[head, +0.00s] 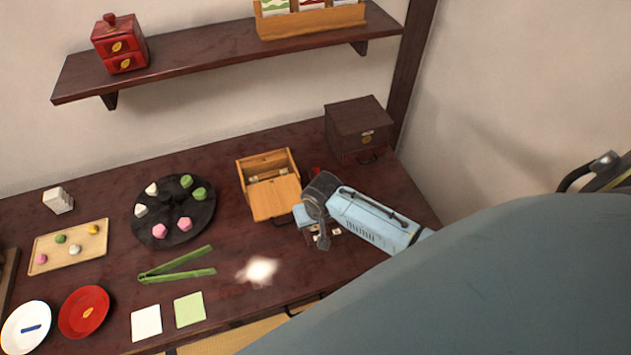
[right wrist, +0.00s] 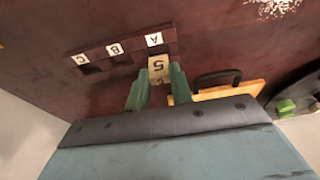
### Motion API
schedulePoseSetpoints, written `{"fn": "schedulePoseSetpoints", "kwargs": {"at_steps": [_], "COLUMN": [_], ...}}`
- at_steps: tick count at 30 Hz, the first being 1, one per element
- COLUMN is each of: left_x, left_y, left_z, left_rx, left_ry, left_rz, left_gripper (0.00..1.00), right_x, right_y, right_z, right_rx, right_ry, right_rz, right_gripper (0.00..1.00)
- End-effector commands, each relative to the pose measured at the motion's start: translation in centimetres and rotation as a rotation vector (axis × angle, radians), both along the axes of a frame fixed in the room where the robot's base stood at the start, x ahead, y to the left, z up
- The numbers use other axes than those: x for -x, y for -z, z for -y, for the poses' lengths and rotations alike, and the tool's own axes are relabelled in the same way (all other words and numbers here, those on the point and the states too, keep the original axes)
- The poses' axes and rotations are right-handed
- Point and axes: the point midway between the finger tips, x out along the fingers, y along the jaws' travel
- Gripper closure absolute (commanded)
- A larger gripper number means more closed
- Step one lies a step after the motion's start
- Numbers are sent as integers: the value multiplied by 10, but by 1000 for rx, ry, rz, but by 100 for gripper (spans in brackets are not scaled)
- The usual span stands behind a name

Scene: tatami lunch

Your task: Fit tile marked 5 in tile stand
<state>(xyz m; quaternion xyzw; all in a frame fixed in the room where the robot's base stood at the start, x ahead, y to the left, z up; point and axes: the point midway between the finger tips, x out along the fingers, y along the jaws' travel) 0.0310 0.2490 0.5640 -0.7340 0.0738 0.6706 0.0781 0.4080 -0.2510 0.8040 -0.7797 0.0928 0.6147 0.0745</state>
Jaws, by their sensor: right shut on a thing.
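The cream tile marked 5 (right wrist: 158,66) is held between the green fingertips of my right gripper (right wrist: 157,85), which is shut on it. It also shows beside the wooden box in the head view (head: 322,238). The dark brown tile stand (right wrist: 97,54) has white labels A, B and C in the right wrist view. The tile is at the A end of the stand, just below the A label (right wrist: 153,39); I cannot tell whether it is seated in a slot. In the head view the stand is mostly hidden by my gripper. My left gripper is not in view.
An open wooden box (head: 275,199) stands close to the left of my right gripper. A dark chest (head: 357,127) stands behind. Green tongs (head: 178,275), a black sweets plate (head: 174,215) and a red plate (head: 84,312) lie farther left. A shelf (head: 215,58) overhangs the back.

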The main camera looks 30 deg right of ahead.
Motion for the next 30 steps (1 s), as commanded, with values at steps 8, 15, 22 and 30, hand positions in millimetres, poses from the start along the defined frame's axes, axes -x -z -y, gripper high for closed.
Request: {"fn": "schedulePoseSetpoints", "kwargs": {"at_steps": [8,15,22,30], "left_x": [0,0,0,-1], "left_y": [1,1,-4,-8], "left_z": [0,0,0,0], "left_rx": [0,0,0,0], "left_ry": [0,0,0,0], "left_rz": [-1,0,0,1], "left_gripper": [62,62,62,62], "right_x": [0,0,1,2], "right_y": [1,1,0,0], "right_z": [0,0,0,-1], "right_rx": [0,0,0,-1], "right_ry": [0,0,1,0], "right_rz": [0,0,-2,0], "right_gripper": [99,99,99,99]}}
